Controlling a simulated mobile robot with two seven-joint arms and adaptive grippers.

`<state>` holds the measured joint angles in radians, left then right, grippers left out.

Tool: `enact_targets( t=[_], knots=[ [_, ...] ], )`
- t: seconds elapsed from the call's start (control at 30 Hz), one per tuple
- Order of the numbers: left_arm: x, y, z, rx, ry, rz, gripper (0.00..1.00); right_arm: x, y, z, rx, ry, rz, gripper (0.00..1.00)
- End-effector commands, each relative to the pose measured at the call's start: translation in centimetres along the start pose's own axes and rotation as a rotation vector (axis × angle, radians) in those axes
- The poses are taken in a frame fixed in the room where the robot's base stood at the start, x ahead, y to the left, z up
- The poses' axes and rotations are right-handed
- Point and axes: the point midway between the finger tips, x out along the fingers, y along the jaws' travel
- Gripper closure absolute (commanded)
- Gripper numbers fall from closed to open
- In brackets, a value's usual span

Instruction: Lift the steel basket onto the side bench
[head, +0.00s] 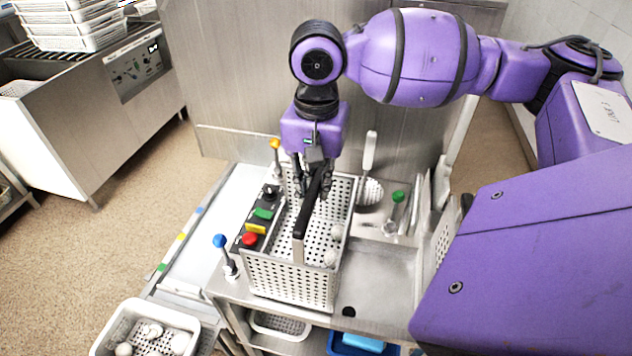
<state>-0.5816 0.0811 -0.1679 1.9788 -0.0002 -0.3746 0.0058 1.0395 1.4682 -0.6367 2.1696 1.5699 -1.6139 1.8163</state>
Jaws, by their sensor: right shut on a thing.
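The steel basket (290,283) is a perforated box with a black bar handle (304,216) running over its middle. It appears to stand upright on a steel counter (375,290), with a few pale round items inside. My right gripper (313,188) comes down from above and is shut on the basket's handle, towards its far end. The gripper partly hides the far end of the basket. My left gripper is out of view. I cannot tell for certain which surface is the side bench.
A control box (254,230) with coloured buttons stands close along the basket's left side. Blue-knobbed (220,241) and yellow-knobbed (275,144) levers stand nearby. A white basket (130,318) sits lower left.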

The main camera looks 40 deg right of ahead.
Motion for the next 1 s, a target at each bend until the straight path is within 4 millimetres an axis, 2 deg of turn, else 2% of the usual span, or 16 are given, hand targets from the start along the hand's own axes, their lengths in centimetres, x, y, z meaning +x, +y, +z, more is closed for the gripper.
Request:
enact_targets(
  t=[1.0],
  knots=[
    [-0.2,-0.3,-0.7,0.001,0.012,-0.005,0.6,1.1,0.0,0.0,0.0,0.001,-0.002,1.0]
  ],
)
